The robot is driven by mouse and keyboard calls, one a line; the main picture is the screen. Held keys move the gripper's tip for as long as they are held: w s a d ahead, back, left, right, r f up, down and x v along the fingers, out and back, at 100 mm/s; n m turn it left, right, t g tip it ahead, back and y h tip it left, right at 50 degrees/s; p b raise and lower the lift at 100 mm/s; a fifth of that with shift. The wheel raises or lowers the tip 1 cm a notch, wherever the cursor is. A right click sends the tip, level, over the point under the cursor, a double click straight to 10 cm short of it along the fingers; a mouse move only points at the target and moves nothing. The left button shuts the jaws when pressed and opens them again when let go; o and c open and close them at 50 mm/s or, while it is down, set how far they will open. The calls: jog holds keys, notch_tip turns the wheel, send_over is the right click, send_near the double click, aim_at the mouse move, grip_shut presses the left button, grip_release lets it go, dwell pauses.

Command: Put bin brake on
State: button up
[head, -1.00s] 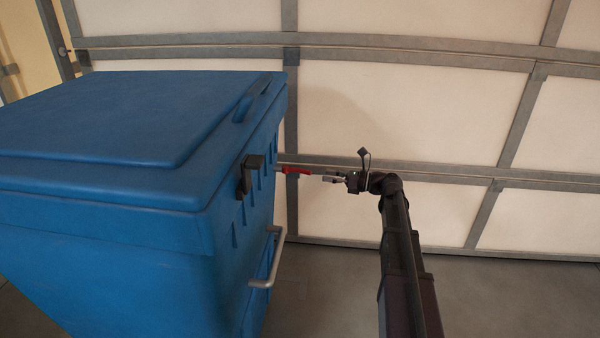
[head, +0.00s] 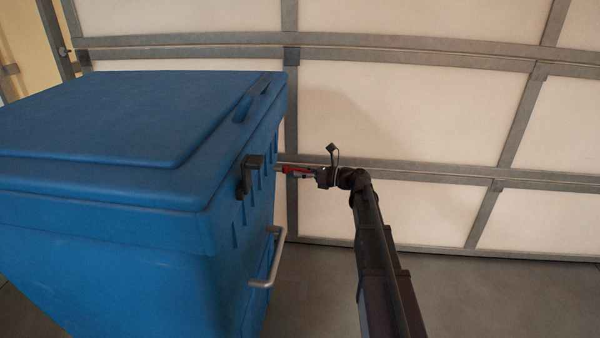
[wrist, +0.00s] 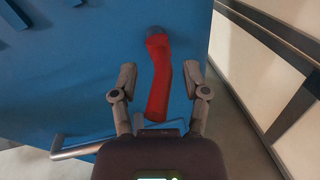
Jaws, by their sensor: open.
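The large blue bin (head: 110,240) with a closed lid fills the left of the head view. The red brake handle (head: 290,169) sticks out from the bin's right side. In the wrist view the red handle (wrist: 160,75) runs from a dark pivot on the blue wall (wrist: 80,75) toward my gripper. My gripper (wrist: 162,78) is open, with one finger on each side of the handle. The handle lies between the fingers, and a gap shows on both sides. In the head view my gripper (head: 306,172) is at the handle, and its fingers are hard to make out.
A black latch (head: 249,174) and a grey bar handle (head: 268,258) are on the bin's near right side. The bar also shows in the wrist view (wrist: 80,149). A panelled wall with grey rails (head: 400,110) stands behind. Grey floor is clear right of the bin.

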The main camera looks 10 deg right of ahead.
grip_shut()
jog(key=shift+s+d, duration=0.1)
jog(key=shift+d, duration=0.1)
